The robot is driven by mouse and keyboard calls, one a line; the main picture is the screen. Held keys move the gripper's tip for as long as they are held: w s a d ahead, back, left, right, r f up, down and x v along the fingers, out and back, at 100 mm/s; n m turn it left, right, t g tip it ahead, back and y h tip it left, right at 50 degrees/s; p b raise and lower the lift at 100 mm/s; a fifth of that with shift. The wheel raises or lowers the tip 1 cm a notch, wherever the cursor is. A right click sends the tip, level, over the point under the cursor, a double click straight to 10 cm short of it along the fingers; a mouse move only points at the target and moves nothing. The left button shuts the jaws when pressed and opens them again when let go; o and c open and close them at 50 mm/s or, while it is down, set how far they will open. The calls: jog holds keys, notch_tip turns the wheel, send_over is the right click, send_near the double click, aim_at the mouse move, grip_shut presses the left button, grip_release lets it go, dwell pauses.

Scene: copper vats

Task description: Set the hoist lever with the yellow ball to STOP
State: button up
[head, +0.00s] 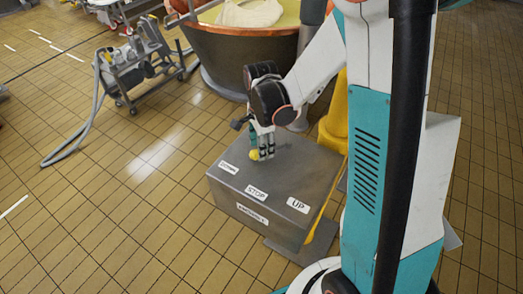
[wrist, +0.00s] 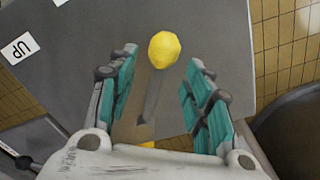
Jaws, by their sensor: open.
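The hoist lever's yellow ball (head: 254,154) shows above the grey control box, on the side of the left label. The lever shaft (wrist: 151,105) runs back from the ball in the wrist view. The box top (head: 290,165) bears the labels STOP (head: 256,192) and UP (head: 298,205), and a left one (head: 228,167) too small to read surely. My gripper (head: 264,150) is open and points down over the box. In the wrist view the yellow ball (wrist: 165,49) lies between and slightly beyond the fingertips, with gaps on both sides. Nothing is gripped.
A copper vat (head: 245,50) stands behind the box. A wheeled pump cart (head: 140,65) with a grey hose (head: 85,135) is at the back left. A yellow post (head: 336,115) stands behind the box. The tiled floor left of the box is clear.

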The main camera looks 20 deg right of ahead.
jog(key=shift+f, duration=0.95)
grip_shut()
jog(key=shift+s, duration=0.15)
jog(key=shift+s+d+f+n+b, duration=0.15)
jog(key=shift+s+n+b, duration=0.35)
jog(key=shift+s+n, duration=0.35)
jog(key=shift+s+d+r+n+b, duration=0.1)
jog(key=shift+s+n+b, duration=0.45)
jog(key=shift+n, duration=0.4)
jog(key=shift+s+d+n+b, duration=0.25)
jog(key=shift+s+d+n, duration=0.1)
jog(key=shift+s+n, duration=0.4)
jog(key=shift+s+d+n+b, duration=0.25)
jog(key=shift+s+n, duration=0.3)
jog(key=shift+n, duration=0.4)
